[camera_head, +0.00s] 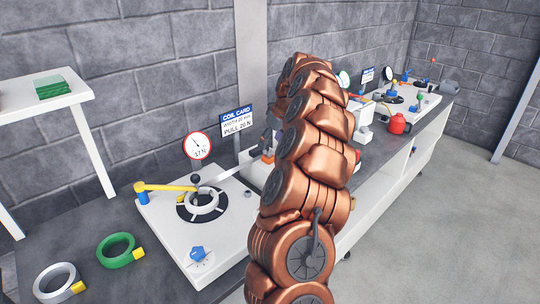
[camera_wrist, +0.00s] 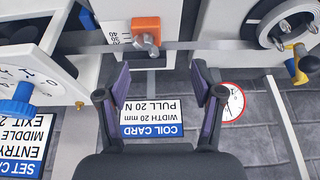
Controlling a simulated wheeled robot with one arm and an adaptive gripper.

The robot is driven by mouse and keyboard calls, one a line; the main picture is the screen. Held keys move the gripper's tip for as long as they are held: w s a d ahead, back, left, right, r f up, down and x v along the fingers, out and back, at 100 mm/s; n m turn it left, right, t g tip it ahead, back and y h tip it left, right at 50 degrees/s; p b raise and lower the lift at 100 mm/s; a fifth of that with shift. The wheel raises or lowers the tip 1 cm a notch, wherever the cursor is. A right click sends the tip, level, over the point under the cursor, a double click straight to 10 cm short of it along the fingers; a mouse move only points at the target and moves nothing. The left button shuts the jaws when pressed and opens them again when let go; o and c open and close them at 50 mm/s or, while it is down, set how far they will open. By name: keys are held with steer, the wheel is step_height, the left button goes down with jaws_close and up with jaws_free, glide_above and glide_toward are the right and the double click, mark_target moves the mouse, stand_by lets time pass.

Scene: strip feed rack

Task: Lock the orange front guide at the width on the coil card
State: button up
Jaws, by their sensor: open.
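The orange front guide (camera_wrist: 146,27) shows upside down at the top middle of the wrist view, with a grey metal clamp knob (camera_wrist: 147,44) on its near side. A small white number scale sits beside it; I cannot read the setting. A grey strip (camera_wrist: 210,45) runs past it. My gripper (camera_wrist: 157,85) is open and empty, its two purple-padded fingers below the guide in the picture and apart from it. The coil card (camera_head: 237,121) reads width 20 mm, pull 20 N; it also shows between the fingers (camera_wrist: 152,112). My arm hides much of the rack in the head view.
The coil reel (camera_head: 201,201) with a yellow arm (camera_head: 166,187) stands on a white base. A dial gauge (camera_head: 198,145) reads 17 N. A blue knob (camera_wrist: 17,103) and set card (camera_wrist: 22,150) lie at the wrist view's left. Spare coils (camera_head: 119,251) rest at front left.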

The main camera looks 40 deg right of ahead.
mark_target(270, 153)
steer(key=shift+s+d+p+x, duration=0.1)
steer(key=shift+d+p+x, duration=0.25)
steer(key=shift+x, duration=1)
steer(key=shift+s+d+p+x, duration=0.15)
steer(key=shift+d+p+x, duration=0.2)
steer(key=shift+x, duration=1)
steer(key=shift+s+d+p+x, duration=0.15)
steer(key=shift+p+x, duration=0.3)
steer(key=shift+x, duration=0.95)
steer(key=shift+f, duration=0.15)
steer(key=shift+c, duration=0.4)
jaws_close()
